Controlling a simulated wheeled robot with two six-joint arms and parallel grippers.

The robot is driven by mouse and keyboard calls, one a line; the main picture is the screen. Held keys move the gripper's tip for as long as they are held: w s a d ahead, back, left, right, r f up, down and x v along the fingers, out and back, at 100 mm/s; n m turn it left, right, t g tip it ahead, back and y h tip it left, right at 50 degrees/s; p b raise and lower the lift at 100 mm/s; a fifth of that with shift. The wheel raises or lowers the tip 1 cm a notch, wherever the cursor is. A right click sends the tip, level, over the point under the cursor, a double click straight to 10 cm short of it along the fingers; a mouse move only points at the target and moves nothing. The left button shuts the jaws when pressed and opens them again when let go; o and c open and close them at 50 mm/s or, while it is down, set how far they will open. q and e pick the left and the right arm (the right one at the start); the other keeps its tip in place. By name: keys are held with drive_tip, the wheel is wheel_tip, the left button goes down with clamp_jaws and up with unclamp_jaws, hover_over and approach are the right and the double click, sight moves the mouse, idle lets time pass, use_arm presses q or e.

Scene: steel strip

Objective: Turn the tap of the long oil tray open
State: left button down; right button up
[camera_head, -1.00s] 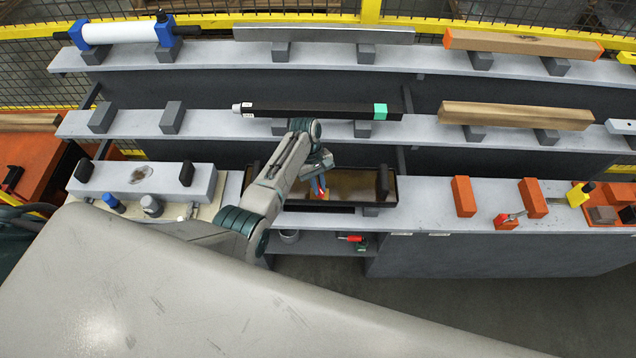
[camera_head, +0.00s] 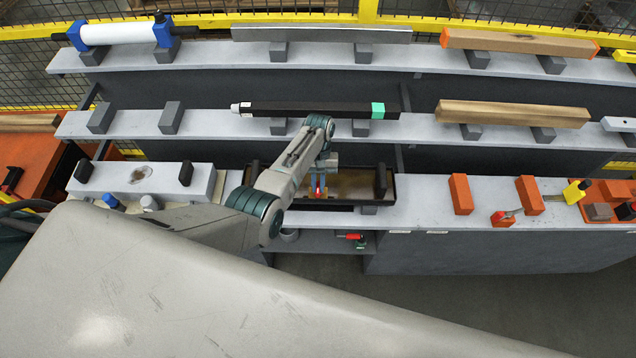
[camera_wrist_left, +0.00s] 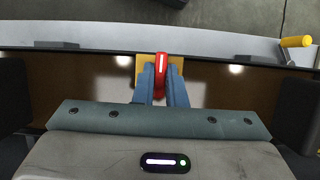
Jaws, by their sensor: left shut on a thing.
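The long oil tray (camera_head: 355,185) is a dark trough with a brown, shiny inside, on the lower shelf in the head view. My left gripper (camera_head: 319,183) reaches down over it. In the left wrist view its blue-grey fingers (camera_wrist_left: 161,82) are shut on a red handle-like piece (camera_wrist_left: 160,62) with a pale stripe, which stands by a small yellow-orange plate (camera_wrist_left: 144,70) at the tray's edge. I cannot tell whether this is the tap. A yellow-handled fitting (camera_wrist_left: 296,42) shows at the right in that view. My right gripper is not in view.
A red-handled item (camera_head: 351,237) sits below the shelf front. A black bar (camera_head: 315,110) lies on supports on the shelf behind. Orange blocks (camera_head: 461,194) stand to the right. A grey block (camera_head: 143,180) with dark posts stands to the left.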

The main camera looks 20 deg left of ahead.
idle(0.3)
use_arm(q)
drive_tip(key=c, duration=1.5)
unclamp_jaws()
drive_tip(key=b+v, duration=0.2)
drive_tip(key=v, duration=0.9)
drive_tip(key=shift+b, duration=0.3)
drive_tip(key=shift+f, duration=0.1)
